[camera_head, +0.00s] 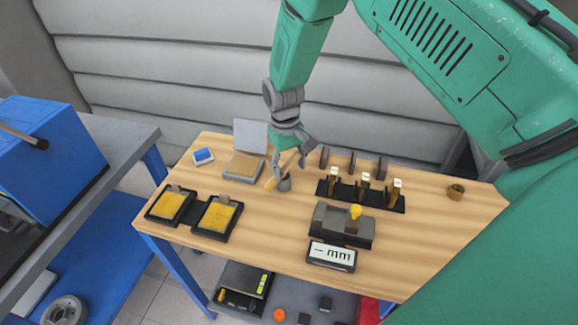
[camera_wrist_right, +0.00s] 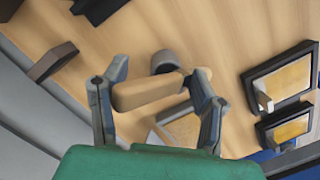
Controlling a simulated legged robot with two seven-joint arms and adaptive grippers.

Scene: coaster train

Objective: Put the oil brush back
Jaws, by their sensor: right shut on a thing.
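My right gripper (camera_head: 288,160) hangs over the back middle of the wooden table. In the right wrist view its two fingers (camera_wrist_right: 158,88) are closed around a tan wooden piece, which looks like the oil brush (camera_wrist_right: 146,91). This piece also shows tilted in the head view (camera_head: 270,184). A small grey round cup (camera_head: 284,185) is right beside it; the cup is partly covered by the piece in the wrist view (camera_wrist_right: 164,60). I cannot tell whether piece and cup touch. No bristles are clearly visible. My left gripper is out of view.
Two black trays with yellow pads (camera_head: 172,204) lie at left. An open-lidded box (camera_head: 243,167) is close by, left of the gripper.

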